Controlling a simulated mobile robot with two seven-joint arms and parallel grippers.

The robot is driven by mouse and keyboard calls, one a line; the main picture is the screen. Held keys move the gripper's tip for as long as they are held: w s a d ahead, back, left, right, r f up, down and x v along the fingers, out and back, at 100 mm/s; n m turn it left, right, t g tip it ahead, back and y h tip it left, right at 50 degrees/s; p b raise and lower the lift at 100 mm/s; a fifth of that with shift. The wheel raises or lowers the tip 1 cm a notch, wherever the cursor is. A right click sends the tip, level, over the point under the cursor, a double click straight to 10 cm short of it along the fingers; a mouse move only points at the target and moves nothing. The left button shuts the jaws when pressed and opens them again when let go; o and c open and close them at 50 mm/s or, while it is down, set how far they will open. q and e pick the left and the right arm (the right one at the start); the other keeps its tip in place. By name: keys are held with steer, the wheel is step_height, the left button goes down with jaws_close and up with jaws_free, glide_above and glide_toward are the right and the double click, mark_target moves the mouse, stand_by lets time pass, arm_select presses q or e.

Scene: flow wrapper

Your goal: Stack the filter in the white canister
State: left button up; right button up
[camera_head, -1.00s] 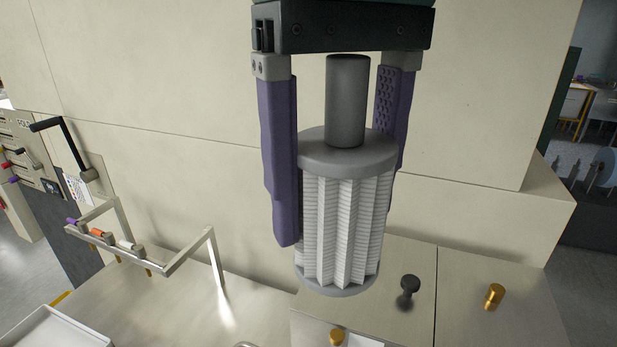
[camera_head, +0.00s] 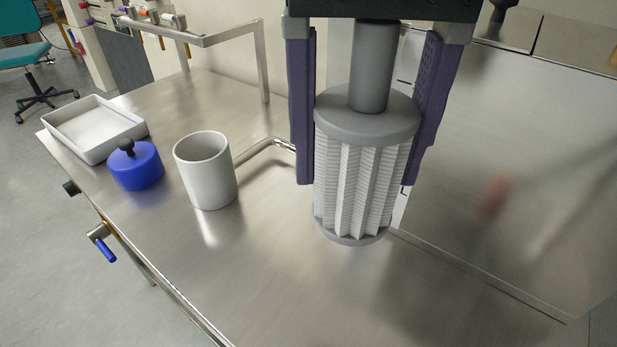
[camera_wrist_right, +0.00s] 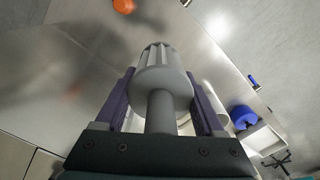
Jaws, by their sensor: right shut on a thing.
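The filter (camera_head: 362,190) is a white pleated cylinder with grey end caps and a grey stem on top. My right gripper (camera_head: 362,165) is shut on it, with one purple finger on each side. The filter hangs upright, and in the head view it appears to the right of the canister. It also shows between the fingers in the right wrist view (camera_wrist_right: 160,82). The white canister (camera_head: 207,172) stands upright and open at the top on the metal table, apart from the filter. My left gripper is not in view.
A blue lid with a black knob (camera_head: 136,168) sits left of the canister. A white tray (camera_head: 95,128) lies at the table's far left corner. A metal rail (camera_head: 228,35) stands at the back. The steel table (camera_head: 265,260) is clear in front of the canister.

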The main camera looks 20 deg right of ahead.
step_height(320, 180, down, 20)
steer(key=b, duration=0.5)
steer(key=shift+f, duration=0.25)
steer(key=o, duration=1.4)
steer(key=shift+f, duration=0.1)
